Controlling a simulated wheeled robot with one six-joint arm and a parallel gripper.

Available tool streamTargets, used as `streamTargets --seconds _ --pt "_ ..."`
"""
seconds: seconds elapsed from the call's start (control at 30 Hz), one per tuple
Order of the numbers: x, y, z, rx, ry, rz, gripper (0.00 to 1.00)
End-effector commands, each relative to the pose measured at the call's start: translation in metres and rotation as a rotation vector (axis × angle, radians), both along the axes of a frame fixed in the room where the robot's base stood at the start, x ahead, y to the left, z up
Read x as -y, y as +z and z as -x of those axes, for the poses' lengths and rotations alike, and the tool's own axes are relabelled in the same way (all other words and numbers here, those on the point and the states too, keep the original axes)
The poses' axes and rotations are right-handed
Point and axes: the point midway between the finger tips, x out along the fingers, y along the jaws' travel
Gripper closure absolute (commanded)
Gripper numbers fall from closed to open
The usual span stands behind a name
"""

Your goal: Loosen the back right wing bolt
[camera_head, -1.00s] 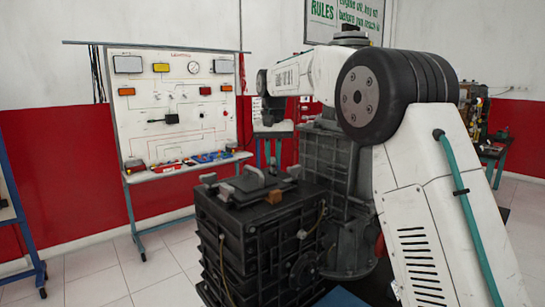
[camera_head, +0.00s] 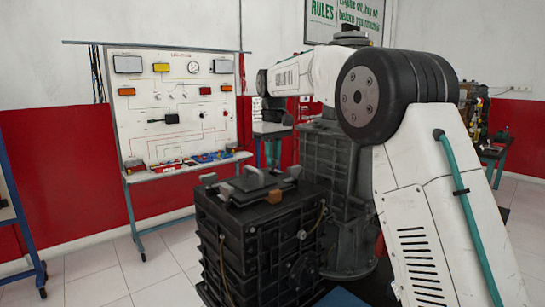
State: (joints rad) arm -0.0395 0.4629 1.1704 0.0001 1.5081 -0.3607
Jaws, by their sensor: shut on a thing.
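A dark ribbed engine block (camera_head: 222,232) stands in front of me, with a dark square plate (camera_head: 252,184) on top. Small pale grey wing bolts stand around the plate: one at the left (camera_head: 208,178), one at the front (camera_head: 226,191), one at the back (camera_head: 252,170) and one at the right (camera_head: 294,171). My gripper (camera_head: 273,128) hangs down from the wrist and shows small and dark above and behind the plate. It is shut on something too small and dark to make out. I see a gap between it and the plate in this view.
A brown block (camera_head: 275,196) sits at the plate's front right corner. A darker machine housing (camera_head: 327,165) rises close at the right of the plate. A white training board (camera_head: 172,100) with a shelf stands behind at the left. Open tiled floor lies at the left.

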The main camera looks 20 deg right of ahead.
Motion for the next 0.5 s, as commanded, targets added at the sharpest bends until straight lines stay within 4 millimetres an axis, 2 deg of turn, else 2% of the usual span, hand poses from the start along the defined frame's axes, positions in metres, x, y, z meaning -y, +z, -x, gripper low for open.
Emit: streamTargets --seconds 0.43,0.47,0.5 --pt "0.0000 0.0001 0.0002 -0.001 0.009 0.000 1.00" --pt "0.0000 0.0001 0.0002 -0.001 0.009 0.000 0.77" --pt "0.0000 0.0001 0.0002 -0.001 0.009 0.000 0.66"
